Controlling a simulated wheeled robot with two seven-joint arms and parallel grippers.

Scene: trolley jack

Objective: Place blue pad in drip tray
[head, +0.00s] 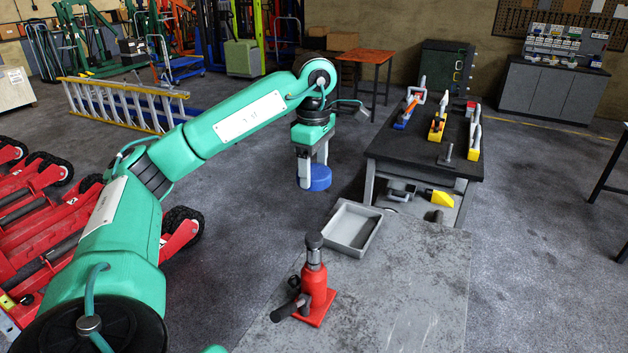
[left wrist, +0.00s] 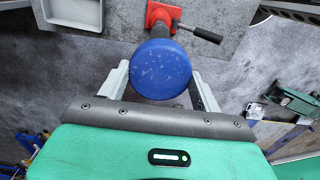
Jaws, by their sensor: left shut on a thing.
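The blue pad (head: 315,178) is a round disc held between the fingers of my left gripper (head: 312,168), which points down. It also shows in the left wrist view (left wrist: 160,70) between the two light fingers of the gripper (left wrist: 160,85). The grey drip tray (head: 352,228) is a shallow square tray on the near table, to the right of and nearer than the pad in the head view. The pad is apart from the tray, left of the table's far edge. The inside of the tray looks empty. My right gripper is not in view.
A red bottle jack (head: 316,293) stands on the grey table (head: 410,290) near the tray. A dark workbench (head: 425,150) with several clamps stands behind. The table is clear right of the tray. Red trolley jacks (head: 50,220) stand at left, and a ladder (head: 120,103) lies behind.

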